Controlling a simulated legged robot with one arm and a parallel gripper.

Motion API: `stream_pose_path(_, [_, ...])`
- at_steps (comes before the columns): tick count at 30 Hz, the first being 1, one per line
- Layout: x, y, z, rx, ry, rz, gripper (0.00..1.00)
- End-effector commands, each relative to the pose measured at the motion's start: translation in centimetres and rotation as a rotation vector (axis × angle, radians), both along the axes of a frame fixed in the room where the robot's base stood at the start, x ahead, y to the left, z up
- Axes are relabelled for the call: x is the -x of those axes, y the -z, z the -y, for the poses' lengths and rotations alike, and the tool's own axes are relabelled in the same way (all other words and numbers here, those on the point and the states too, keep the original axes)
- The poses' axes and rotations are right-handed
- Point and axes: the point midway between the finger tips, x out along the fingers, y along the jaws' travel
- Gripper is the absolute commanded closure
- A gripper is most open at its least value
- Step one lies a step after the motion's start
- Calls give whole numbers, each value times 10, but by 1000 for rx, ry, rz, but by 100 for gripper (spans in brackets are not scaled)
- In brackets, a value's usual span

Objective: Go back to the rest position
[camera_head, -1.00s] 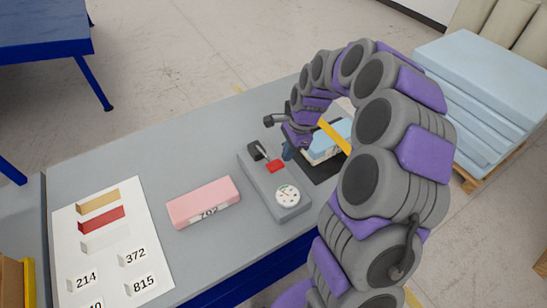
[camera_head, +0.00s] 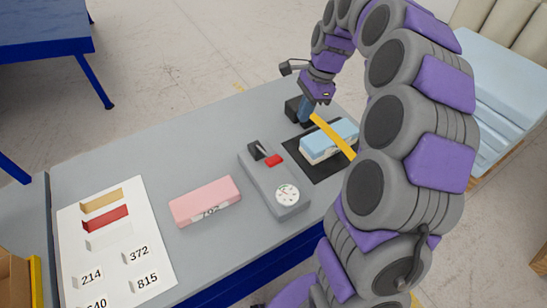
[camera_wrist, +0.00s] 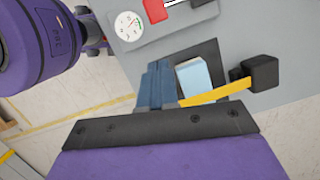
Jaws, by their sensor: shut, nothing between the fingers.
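My gripper (camera_head: 304,112) is at the end of my purple and grey arm, over the back right of the grey table (camera_head: 130,155). Its blue-grey fingers are shut and empty; they also show in the wrist view (camera_wrist: 157,84). A light blue foam block (camera_head: 328,140) lies on a black mat (camera_head: 322,174), just right of and below the gripper in the picture. It also shows in the wrist view (camera_wrist: 195,78). A yellow bar (camera_head: 332,136) runs across the block from near a black box (camera_head: 293,110).
A grey device with a dial (camera_head: 287,194) and a red part (camera_head: 274,160) stands mid-table. A pink block (camera_head: 205,201) lies left of it. A white sheet (camera_head: 115,255) holds coloured pieces and number cards. Blue foam sheets (camera_head: 500,90) are stacked at right.

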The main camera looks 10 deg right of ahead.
Motion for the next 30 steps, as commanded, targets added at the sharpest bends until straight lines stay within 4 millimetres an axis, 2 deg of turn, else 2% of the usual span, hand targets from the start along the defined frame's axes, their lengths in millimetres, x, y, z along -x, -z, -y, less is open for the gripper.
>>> stream_pose_path(23, [3,-2,-2,0,-17,5,100])
stream_pose_path(26, [14,-8,-12,3,-89,20,100])
stream_pose_path(30, [51,-18,-37,10,-288,51,100])
